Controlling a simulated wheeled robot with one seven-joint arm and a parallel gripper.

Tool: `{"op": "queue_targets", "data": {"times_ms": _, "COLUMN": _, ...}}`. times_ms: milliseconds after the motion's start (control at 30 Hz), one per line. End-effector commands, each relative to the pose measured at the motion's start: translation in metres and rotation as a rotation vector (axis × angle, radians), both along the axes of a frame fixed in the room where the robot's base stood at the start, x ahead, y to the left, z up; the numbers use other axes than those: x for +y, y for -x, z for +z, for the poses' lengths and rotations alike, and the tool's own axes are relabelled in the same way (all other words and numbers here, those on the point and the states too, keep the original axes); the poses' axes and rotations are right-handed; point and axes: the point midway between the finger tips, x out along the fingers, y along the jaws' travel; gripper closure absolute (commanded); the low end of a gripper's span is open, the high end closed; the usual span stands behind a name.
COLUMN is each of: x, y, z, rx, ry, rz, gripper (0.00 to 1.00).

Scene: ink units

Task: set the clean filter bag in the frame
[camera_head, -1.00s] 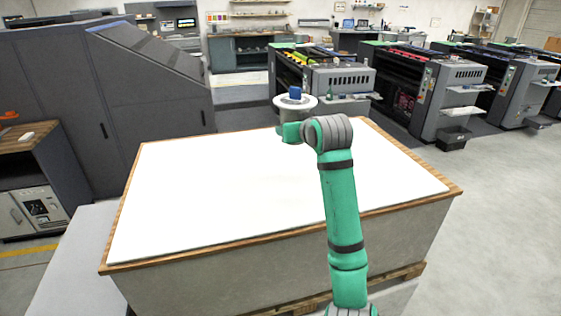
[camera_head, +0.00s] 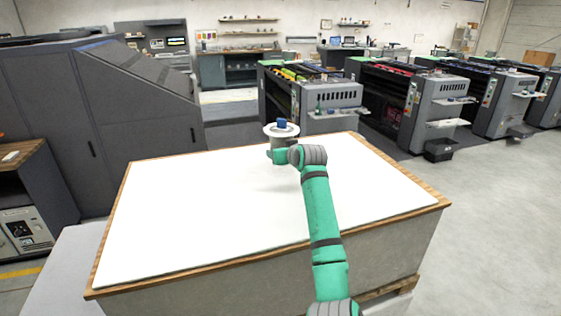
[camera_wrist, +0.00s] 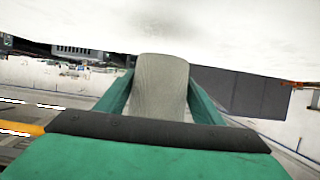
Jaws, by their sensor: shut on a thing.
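A pale grey cylinder with a wide white rim and a blue piece on top (camera_head: 281,131) stands upright at my gripper (camera_head: 276,156), above the far part of the white-topped table; it looks like the filter bag. In the wrist view, my gripper (camera_wrist: 160,88) is shut on a grey, finely ribbed cloth-like body (camera_wrist: 160,75), which sits between the two green fingers. I cannot tell whether the bag touches the tabletop. I cannot make out the frame for certain in either view.
The large white tabletop (camera_head: 230,215) with its wooden edge is otherwise bare. Ink machines (camera_head: 310,100) stand behind it to the right, with a black bin (camera_head: 440,150) on the floor. A big dark cabinet (camera_head: 100,125) stands to the left. Open floor lies at right.

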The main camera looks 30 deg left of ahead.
Motion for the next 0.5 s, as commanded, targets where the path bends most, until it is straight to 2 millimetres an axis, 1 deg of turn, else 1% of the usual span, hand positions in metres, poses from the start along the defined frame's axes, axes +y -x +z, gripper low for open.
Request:
{"op": "queue_targets", "data": {"times_ms": 167, "x": 0.002, "y": -0.006, "z": -0.007, "rx": 0.000, "ry": -0.001, "rz": -0.001, "gripper": 0.63}}
{"op": "queue_targets", "data": {"times_ms": 233, "x": 0.003, "y": -0.008, "z": -0.013, "rx": 0.000, "ry": 0.001, "rz": -0.001, "gripper": 0.63}}
{"op": "queue_targets", "data": {"times_ms": 400, "x": 0.003, "y": -0.008, "z": -0.036, "rx": 0.000, "ry": 0.000, "rz": -0.001, "gripper": 0.63}}
{"op": "queue_targets", "data": {"times_ms": 500, "x": 0.003, "y": -0.008, "z": -0.040, "rx": -0.002, "ry": -0.001, "rz": -0.001, "gripper": 0.63}}
